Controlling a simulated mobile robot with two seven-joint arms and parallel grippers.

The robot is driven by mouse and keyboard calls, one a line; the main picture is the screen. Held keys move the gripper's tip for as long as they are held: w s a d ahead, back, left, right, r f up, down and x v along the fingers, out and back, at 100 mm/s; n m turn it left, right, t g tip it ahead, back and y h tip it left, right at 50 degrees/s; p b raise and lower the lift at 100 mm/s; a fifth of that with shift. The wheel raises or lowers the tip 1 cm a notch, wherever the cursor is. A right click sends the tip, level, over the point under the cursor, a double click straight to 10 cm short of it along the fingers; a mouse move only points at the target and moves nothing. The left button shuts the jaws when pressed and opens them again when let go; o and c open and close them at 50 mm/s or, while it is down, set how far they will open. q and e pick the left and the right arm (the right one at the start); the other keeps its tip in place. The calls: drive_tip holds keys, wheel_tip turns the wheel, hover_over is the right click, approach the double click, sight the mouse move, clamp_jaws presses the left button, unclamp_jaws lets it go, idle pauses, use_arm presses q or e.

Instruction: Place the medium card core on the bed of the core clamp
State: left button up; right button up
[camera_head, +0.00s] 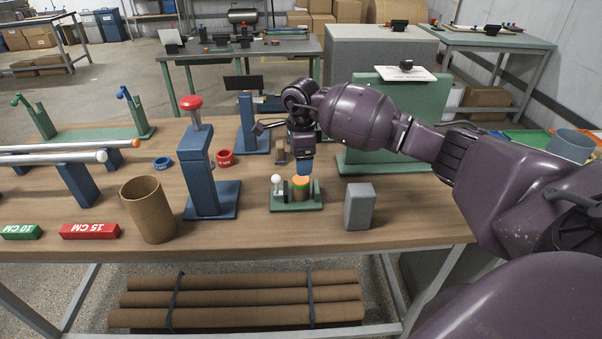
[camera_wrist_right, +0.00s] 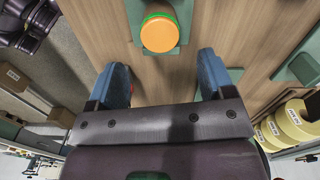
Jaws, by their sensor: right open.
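The core clamp (camera_head: 312,207) is a low green base with a white-knobbed lever, near the front middle of the table. On it stands a short cylinder (camera_head: 300,190) with an orange top and green side; it shows in the right wrist view (camera_wrist_right: 160,34) as an orange disc with a green rim. My right gripper (camera_head: 304,165) is directly above it, pointing down. In the right wrist view its blue fingers (camera_wrist_right: 160,75) are wide apart with nothing between them. A brown card tube (camera_head: 148,210) stands upright at the left; I cannot tell its size class. My left gripper is out of view.
A blue press (camera_head: 206,180) with a red knob stands left of the clamp. A grey block (camera_head: 359,206) stands close on its right. Red (camera_head: 225,158) and blue (camera_head: 162,163) rings lie behind. Red (camera_head: 90,231) and green (camera_head: 21,232) length bars lie front left.

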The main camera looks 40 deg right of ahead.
drive_tip(key=shift+r, duration=1.35)
